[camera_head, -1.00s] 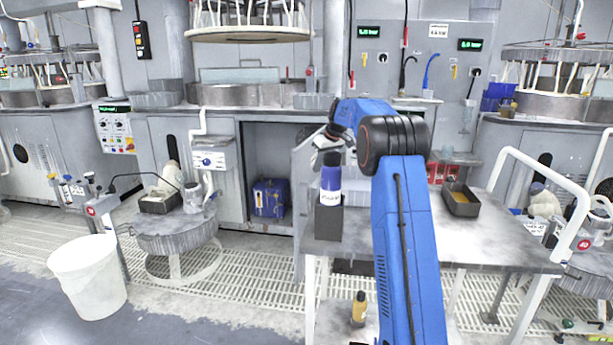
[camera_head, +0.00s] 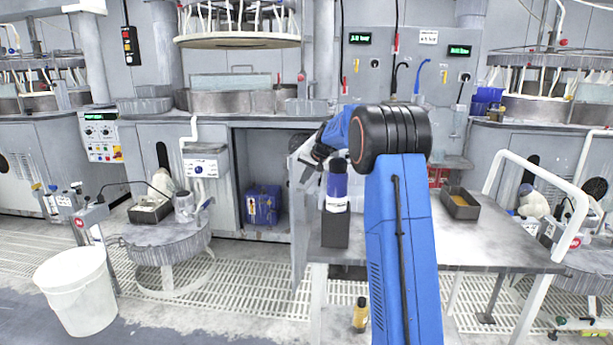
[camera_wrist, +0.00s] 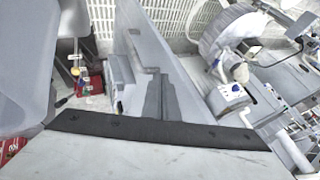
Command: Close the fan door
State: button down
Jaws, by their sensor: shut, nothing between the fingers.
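The fan door (camera_head: 300,235) is a grey panel at the right side of the dark, open cabinet (camera_head: 257,150). It stands swung outward, seen nearly edge-on in the head view. In the wrist view the door appears to be the long grey panel (camera_wrist: 140,38) running away from the camera. My gripper (camera_head: 307,172) is at the door's upper part, partly hidden by my blue arm. In the wrist view its shut, empty fingertips (camera_wrist: 158,78) lie close against the panel; I cannot tell whether they touch it.
A bench (camera_head: 465,245) at the right carries a blue-and-white bottle (camera_head: 337,185) on a dark block (camera_head: 335,228) close to the door, and a dark tray (camera_head: 460,204). A blue box (camera_head: 263,205) sits in the cabinet. A round stand (camera_head: 165,248) and white bucket (camera_head: 75,290) are left.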

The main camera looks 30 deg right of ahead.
aim_at(296, 192)
jog(key=x, duration=0.5)
dwell(0.4)
